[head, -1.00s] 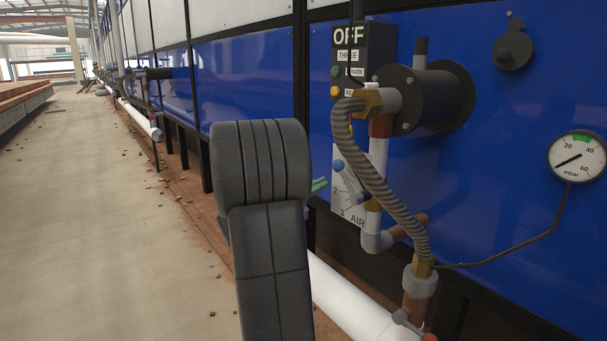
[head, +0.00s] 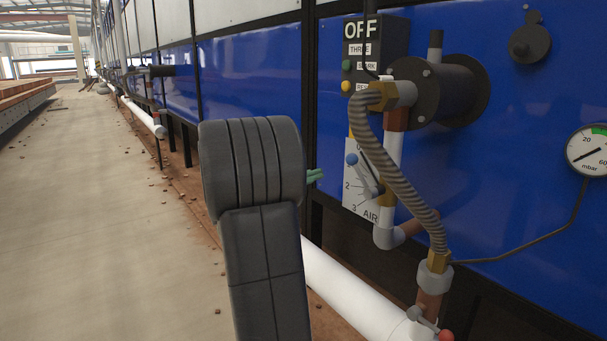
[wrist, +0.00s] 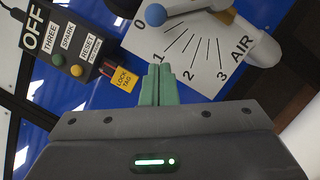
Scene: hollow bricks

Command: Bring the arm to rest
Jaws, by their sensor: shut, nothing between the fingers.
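My gripper (wrist: 157,85) shows in the wrist view with its two green fingers together and nothing between them. In the head view my dark grey arm stands in the middle, and only the green fingertips (head: 314,176) show past its right side. The fingers point toward the blue panel (head: 540,110) and look apart from it. Behind them in the wrist view is the white AIR dial plate (wrist: 195,60), marked 0 to 3, with a blue-knobbed lever (wrist: 156,14).
A control box (wrist: 65,45) with OFF on it and a yellow lock tag (wrist: 124,80) are close to the fingers. A ribbed hose (head: 392,170), a burner flange (head: 440,92) and a gauge (head: 592,151) are at the right. The floor (head: 90,210) at the left is mostly clear.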

